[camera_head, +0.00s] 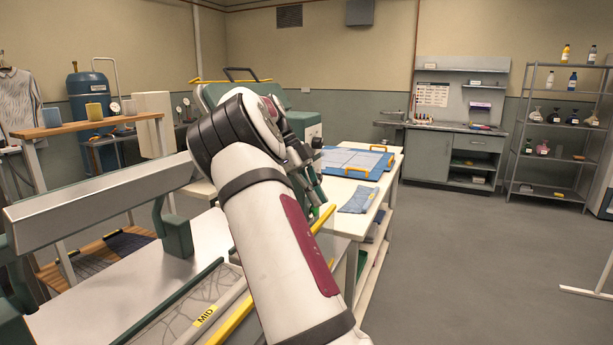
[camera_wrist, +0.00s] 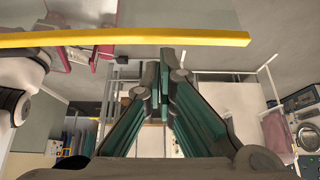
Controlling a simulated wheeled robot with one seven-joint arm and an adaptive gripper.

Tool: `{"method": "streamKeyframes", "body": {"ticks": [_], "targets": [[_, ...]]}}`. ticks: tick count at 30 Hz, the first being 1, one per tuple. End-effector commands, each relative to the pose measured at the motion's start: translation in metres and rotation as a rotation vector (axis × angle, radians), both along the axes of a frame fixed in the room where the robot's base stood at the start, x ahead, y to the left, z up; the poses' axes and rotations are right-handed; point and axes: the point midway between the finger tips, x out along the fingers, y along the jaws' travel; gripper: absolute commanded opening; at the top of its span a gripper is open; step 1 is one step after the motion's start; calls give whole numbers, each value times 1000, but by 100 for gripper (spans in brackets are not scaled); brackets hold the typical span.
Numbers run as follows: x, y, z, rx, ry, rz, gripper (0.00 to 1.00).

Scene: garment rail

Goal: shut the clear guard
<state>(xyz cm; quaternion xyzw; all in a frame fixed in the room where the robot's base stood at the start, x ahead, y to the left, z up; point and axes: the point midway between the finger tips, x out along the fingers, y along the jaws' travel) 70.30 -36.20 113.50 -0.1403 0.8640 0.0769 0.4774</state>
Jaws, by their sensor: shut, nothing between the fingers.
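The clear guard (camera_wrist: 150,17) shows in the wrist view as a see-through pane edged by a yellow bar (camera_wrist: 120,38). In the head view a yellow bar (camera_head: 236,318) runs along the front of the white-topped machine, partly hidden behind my arm. I cannot tell how far the guard stands open. My gripper (camera_wrist: 163,62) is shut and empty, its fingertips close below the yellow bar in the wrist view. Whether they touch it I cannot tell. In the head view my gripper (camera_head: 317,208) is partly hidden by my arm, near the bar's far end.
A long grey beam (camera_head: 100,203) spans the machine at left. A MID label (camera_head: 204,317) sits on a grey rail beside the yellow bar. Beyond stands a white table with a blue board (camera_head: 352,163) and a folded blue cloth (camera_head: 359,199).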

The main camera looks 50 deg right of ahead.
Motion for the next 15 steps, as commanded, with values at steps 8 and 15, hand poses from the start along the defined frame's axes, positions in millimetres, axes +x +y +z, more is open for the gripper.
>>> {"method": "streamKeyframes", "body": {"ticks": [8, 15], "targets": [[19, 4, 39, -4, 4, -7, 0], [30, 7, 59, -4, 7, -10, 0]]}}
